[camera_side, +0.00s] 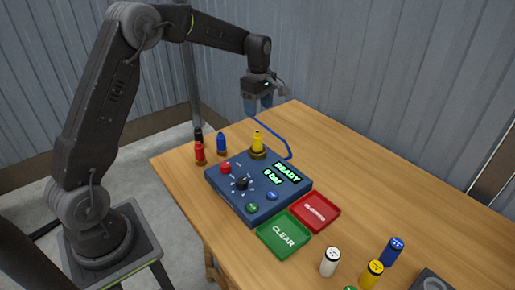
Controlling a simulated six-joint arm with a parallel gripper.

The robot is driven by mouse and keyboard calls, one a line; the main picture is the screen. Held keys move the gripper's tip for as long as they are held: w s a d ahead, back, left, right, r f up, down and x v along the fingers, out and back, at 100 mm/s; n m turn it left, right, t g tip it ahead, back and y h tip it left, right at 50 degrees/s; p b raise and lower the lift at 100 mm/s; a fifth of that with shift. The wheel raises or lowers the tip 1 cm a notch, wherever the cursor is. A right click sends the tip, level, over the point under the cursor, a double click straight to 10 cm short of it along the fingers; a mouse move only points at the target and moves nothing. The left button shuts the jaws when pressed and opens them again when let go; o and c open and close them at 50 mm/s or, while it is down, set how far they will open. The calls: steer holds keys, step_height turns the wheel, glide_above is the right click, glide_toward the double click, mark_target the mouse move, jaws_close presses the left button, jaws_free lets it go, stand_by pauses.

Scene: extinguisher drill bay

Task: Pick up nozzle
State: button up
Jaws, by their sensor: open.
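A small yellow piece (258,141), which looks like the nozzle, stands upright on a round brass base at the back corner of the dark blue control box (236,196). My gripper (258,107) is open, pointing down, above and apart from the yellow piece. Its fingers look bluish, and I see nothing held between them. A blue hose (271,132) curves from just below my gripper down to the table near the box's back edge. Whether the hose joins the yellow piece cannot be told.
Red (200,153), blue (221,144) and black (198,135) small bottles stand left of the box. A green "CLEAR" tray (270,247) and a red tray (330,222) lie in front of it. White (329,262), yellow (371,274) and blue (392,251) cylinders stand nearer.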

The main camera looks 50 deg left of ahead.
mark_target(258, 140)
step_height(258, 140, down, 7)
steer(key=shift+s, duration=0.1)
steer(key=shift+s+d+f, duration=0.15)
steer(key=shift+f, duration=1.25)
steer(key=shift+s+d+f, duration=0.1)
steer(key=shift+f, duration=1.25)
steer(key=c, duration=1.1)
steer(key=shift+r, duration=0.15)
